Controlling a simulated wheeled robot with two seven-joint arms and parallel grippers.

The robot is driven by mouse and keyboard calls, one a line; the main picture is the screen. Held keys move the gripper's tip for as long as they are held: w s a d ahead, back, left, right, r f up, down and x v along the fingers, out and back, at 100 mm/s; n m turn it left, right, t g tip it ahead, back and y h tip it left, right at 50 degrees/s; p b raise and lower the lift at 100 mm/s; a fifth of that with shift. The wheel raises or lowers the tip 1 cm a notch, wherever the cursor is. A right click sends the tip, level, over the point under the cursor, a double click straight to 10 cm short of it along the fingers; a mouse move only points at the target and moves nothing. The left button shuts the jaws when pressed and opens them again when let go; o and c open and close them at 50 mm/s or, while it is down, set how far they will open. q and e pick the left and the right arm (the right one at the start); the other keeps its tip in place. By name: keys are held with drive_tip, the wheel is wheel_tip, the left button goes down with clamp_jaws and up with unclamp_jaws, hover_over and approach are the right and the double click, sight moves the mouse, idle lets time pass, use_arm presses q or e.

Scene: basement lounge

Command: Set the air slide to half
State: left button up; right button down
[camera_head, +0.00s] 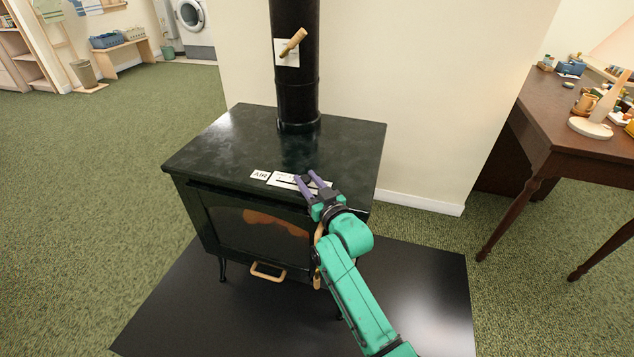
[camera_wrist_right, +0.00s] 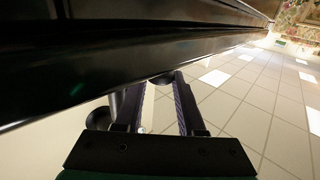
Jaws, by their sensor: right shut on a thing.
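The black wood stove (camera_head: 225,150) stands with its pipe rising at the back. On the front part of its top are a white AIR label (camera_head: 260,174) and a white scale plate (camera_head: 284,180), partly covered by my right gripper. The small dark knob of the air slide (camera_head: 307,179) sits at the plate, between the fingertips. My right gripper (camera_head: 305,177), with purple fingers, is shut on this knob. In the right wrist view the round dark knob (camera_wrist_right: 162,78) shows between the two fingertips, under the stove's dark edge. The scale marks are too small to read. My left gripper is out of view.
A wooden damper handle (camera_head: 293,43) sits on the stove pipe (camera_head: 297,90). The stove door has a wooden handle (camera_head: 318,236) close to my right arm. A dark hearth pad (camera_head: 420,290) lies underneath. A brown table (camera_head: 545,110) with small items stands at right.

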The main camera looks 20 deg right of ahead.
drive_tip(key=shift+s+a+f, duration=0.15)
drive_tip(key=shift+f, duration=0.2)
drive_tip(key=c, duration=0.7)
unclamp_jaws()
drive_tip(key=shift+c, duration=0.2)
drive_tip(key=shift+o, duration=1.2)
drive_tip(key=shift+s+a+r, duration=0.1)
drive_tip(key=shift+s+r, duration=0.05)
drive_tip(key=shift+r, duration=0.15)
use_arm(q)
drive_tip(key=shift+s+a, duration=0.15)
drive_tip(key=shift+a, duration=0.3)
use_arm(e)
drive_tip(key=shift+s, duration=0.1)
use_arm(q)
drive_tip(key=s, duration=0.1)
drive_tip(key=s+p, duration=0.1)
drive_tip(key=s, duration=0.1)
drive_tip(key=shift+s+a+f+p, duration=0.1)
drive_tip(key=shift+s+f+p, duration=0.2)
drive_tip(key=shift+p, duration=0.1)
use_arm(e)
drive_tip(key=v, duration=1.4)
drive_tip(key=shift+s, duration=0.25)
